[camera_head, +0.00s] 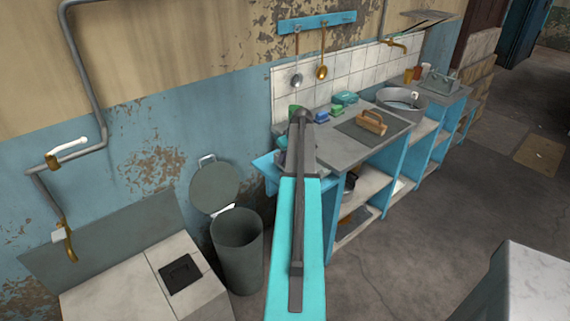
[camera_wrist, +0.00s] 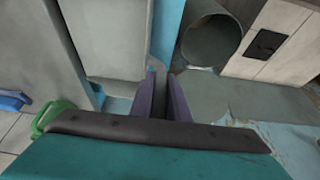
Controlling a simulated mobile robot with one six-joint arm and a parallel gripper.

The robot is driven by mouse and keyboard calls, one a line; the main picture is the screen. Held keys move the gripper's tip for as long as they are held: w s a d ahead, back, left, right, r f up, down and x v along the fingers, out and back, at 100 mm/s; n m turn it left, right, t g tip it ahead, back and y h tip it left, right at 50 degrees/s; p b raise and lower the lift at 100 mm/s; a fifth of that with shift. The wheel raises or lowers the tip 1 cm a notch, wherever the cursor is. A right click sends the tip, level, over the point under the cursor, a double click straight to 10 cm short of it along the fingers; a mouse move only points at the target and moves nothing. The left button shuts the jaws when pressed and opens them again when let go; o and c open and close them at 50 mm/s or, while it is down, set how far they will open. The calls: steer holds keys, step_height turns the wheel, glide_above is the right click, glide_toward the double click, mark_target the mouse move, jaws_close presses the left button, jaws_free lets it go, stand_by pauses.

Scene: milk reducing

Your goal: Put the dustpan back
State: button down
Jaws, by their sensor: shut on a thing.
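My gripper (camera_wrist: 161,92) has purple fingers shut on a thin dark grey piece (camera_wrist: 160,78) in the wrist view. This may be part of the dustpan, but the pictures do not settle it. No complete dustpan can be made out. In the head view my turquoise arm reaches away to the left end of the counter (camera_head: 332,139) and hides the gripper's fingers. In the wrist view the grey counter (camera_wrist: 28,50) lies to the left of the fingers. A light grey panel (camera_wrist: 108,40) shows beyond and left of them; I cannot tell what it belongs to.
A round grey bin (camera_head: 238,248) stands left of my arm. Sponges (camera_head: 345,98), a wooden-handled brush (camera_head: 371,122) and a metal basin (camera_head: 402,100) are on the counter. A ladle (camera_head: 321,71) hangs above. The floor (camera_head: 425,225) right of the counter is clear.

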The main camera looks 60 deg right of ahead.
steer(key=shift+f+p, duration=0.5)
steer(key=shift+f, duration=1.05)
steer(key=c, duration=1.7)
jaws_free()
steer(key=shift+r, duration=0.25)
steer(key=shift+b+v, duration=1.75)
steer(key=shift+v, duration=4.2)
steer(key=shift+a, duration=0.1)
